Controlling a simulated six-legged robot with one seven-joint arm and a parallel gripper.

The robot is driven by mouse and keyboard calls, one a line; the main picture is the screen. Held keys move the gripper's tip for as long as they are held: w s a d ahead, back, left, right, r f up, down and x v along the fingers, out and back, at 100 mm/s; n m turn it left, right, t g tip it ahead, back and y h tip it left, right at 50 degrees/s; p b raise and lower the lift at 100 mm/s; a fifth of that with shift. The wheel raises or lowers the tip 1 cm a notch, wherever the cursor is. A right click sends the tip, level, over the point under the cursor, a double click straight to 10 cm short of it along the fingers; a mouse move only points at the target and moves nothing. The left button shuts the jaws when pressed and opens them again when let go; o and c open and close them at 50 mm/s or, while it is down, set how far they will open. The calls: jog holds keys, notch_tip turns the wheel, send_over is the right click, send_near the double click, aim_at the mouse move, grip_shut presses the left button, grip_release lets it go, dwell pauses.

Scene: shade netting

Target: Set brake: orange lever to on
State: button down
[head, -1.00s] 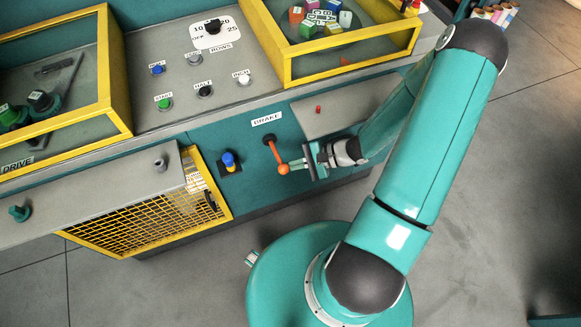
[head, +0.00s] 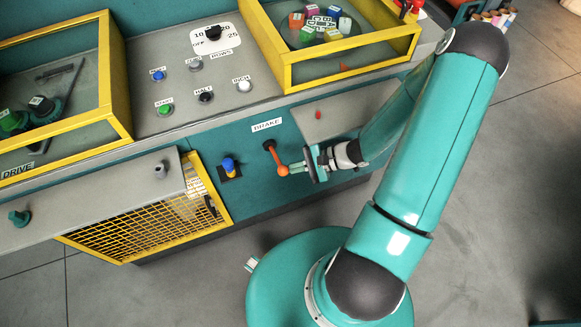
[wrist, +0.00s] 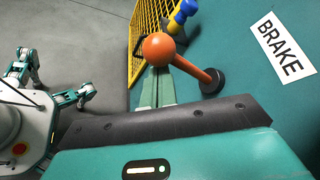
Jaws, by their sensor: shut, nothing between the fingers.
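The orange brake lever (head: 276,157) sticks out from the teal panel front below the white BRAKE label (head: 267,125). Its ball end hangs down and slightly right of its dark pivot. In the wrist view the orange ball (wrist: 158,49) is in front of the fingertips, with its shaft running to the black pivot at right. My gripper (head: 291,168) is just right of the ball. In the wrist view the pale green fingers of my gripper (wrist: 156,85) are together with nothing between them. Their tips are at the ball's lower edge; whether they touch it I cannot tell.
A blue knob (head: 229,167) sits left of the lever, beside a yellow mesh guard (head: 140,228). A grey plate with a red button (head: 318,115) is above right. Several push buttons and a ROWS dial (head: 213,35) are on the console top.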

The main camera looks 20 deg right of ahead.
jog(key=d+r, duration=0.1)
jog(key=d, duration=0.8)
jog(key=shift+s+d, duration=0.15)
jog(key=shift+d, duration=0.05)
jog(key=shift+s+r, duration=0.1)
dwell(0.5)
